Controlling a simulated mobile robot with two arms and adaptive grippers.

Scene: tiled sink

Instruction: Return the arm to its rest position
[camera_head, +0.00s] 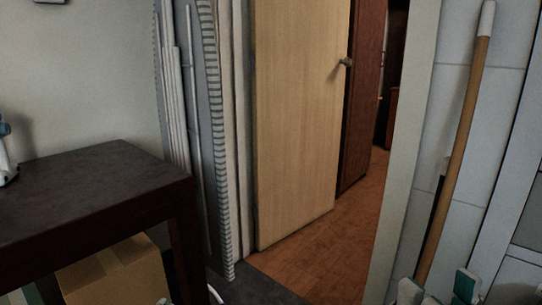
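Two pale fingertips with teal pads stand apart at the bottom right of the head view; they look like my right gripper (437,289). It is open, with nothing seen between the tips. Its arm is out of the frame. Small pale and teal bits show at the bottom left edge, in front of and beside the table. They may belong to my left gripper, but too little shows to tell its state.
A dark table (85,183) stands at left, with a cardboard box (118,272) under it. A folded ironing board (211,125) leans by the wall. A wooden door (300,120) stands beside a reddish floor (335,245). A wooden-handled pole (460,140) leans at right.

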